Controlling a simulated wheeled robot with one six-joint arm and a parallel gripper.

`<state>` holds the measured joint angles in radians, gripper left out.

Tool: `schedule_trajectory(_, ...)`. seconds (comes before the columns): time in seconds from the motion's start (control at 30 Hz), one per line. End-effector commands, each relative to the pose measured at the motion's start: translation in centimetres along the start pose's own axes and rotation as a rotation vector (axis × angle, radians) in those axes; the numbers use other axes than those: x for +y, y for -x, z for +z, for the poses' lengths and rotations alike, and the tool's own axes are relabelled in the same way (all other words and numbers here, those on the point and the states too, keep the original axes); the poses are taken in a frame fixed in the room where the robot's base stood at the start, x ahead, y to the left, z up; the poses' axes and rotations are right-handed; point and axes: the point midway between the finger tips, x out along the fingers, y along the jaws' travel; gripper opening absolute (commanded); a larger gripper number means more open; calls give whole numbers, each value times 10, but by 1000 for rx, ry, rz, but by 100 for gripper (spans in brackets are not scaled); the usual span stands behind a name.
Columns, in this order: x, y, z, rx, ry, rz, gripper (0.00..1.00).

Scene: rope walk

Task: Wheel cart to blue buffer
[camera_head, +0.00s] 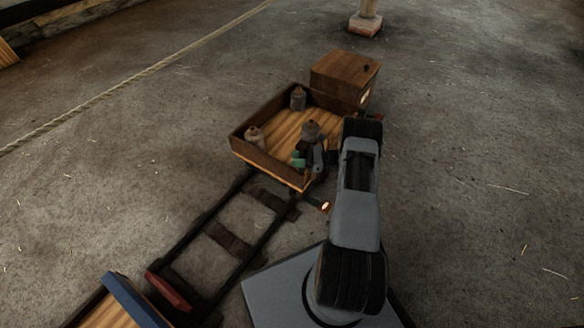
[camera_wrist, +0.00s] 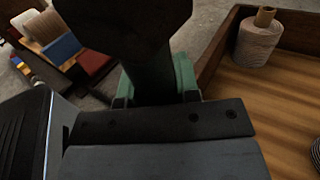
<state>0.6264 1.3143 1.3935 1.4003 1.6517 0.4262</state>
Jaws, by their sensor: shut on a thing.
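The cart (camera_head: 264,152) is a shallow wooden tray with spools standing in it, at the upper end of a dark rail track (camera_head: 232,240). Its wooden floor also shows in the wrist view (camera_wrist: 262,95). My gripper (camera_head: 305,160) is at the cart's near right corner. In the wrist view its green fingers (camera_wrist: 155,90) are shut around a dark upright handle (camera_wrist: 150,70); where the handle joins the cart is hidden. The blue buffer (camera_head: 132,300) is a blue board at the lower left by the track's near end, and also shows in the wrist view (camera_wrist: 62,47).
A red block (camera_head: 168,290) sits at the track's near end, beside the blue board. A wooden box (camera_head: 345,75) stands behind the cart. A rope (camera_head: 130,82) runs along the floor at the left. The track between cart and red block looks clear.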

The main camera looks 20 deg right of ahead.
Motion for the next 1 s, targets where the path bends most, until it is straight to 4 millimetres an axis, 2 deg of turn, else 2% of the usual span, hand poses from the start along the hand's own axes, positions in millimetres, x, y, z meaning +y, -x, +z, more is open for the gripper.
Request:
schedule_trajectory(0.37,-4,6,0,6,3,-6,0)
schedule_trajectory(0.4,-4,6,0,6,3,-7,32)
schedule_trajectory(0.63,-3,3,0,4,2,1,54)
schedule_trajectory(0.87,-1,1,0,3,1,7,55)
schedule_trajectory(1.0,-1,11,0,3,-1,5,55)
